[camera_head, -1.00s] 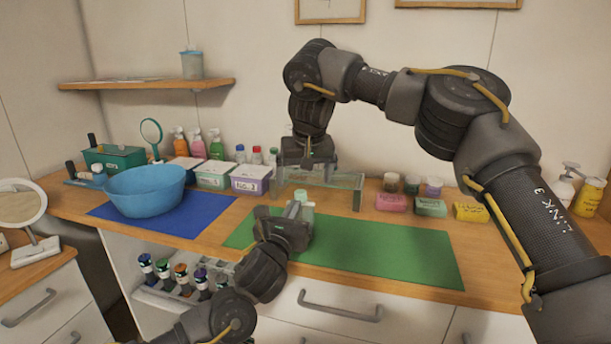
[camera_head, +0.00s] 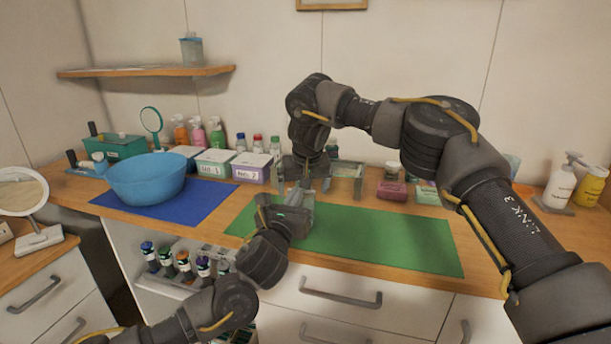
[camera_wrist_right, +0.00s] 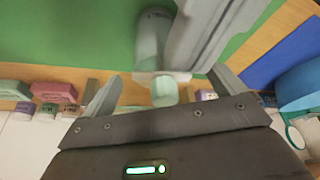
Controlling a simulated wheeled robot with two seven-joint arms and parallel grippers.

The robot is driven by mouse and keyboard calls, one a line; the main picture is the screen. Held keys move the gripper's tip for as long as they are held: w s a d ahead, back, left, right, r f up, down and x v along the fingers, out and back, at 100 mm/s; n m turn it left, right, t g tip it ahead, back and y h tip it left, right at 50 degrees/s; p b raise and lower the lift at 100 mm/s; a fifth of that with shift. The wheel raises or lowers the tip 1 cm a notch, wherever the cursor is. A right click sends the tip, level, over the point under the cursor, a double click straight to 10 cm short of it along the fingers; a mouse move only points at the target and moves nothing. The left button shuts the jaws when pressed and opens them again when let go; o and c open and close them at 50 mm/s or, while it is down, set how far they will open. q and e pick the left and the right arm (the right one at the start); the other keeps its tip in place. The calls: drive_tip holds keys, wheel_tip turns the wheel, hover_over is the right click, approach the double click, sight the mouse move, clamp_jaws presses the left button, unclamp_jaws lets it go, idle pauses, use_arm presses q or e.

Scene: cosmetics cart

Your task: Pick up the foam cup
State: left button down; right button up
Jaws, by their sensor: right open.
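A pale green, translucent vessel with a white collar and light green end, which I take for the foam cup (camera_wrist_right: 163,92), shows in the right wrist view over the green mat. In the head view it is mostly hidden by the grippers. My right gripper (camera_head: 304,184) is open, coming from above; in its wrist view the fingers (camera_wrist_right: 168,95) stand on either side of the light green end, with gaps. My left gripper (camera_head: 300,212) is low over the mat, its grey fingers (camera_wrist_right: 205,40) against or beside the cup's body. Whether they clamp it is hidden.
The green mat (camera_head: 390,240) is mostly clear. A blue bowl (camera_head: 145,180) stands on the blue mat (camera_head: 205,205) at left. White boxes (camera_head: 250,168) and a clear rack (camera_head: 346,180) stand behind. Colored blocks (camera_head: 392,191) and pump bottles (camera_head: 560,185) are at right.

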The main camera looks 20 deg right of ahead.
drive_tip(key=shift+x, duration=1.45)
drive_tip(key=shift+c, duration=0.4)
drive_tip(key=c, duration=1.1)
use_arm(q)
drive_tip(key=shift+r, duration=0.7)
drive_tip(key=v, duration=0.8)
drive_tip(key=shift+f, duration=0.2)
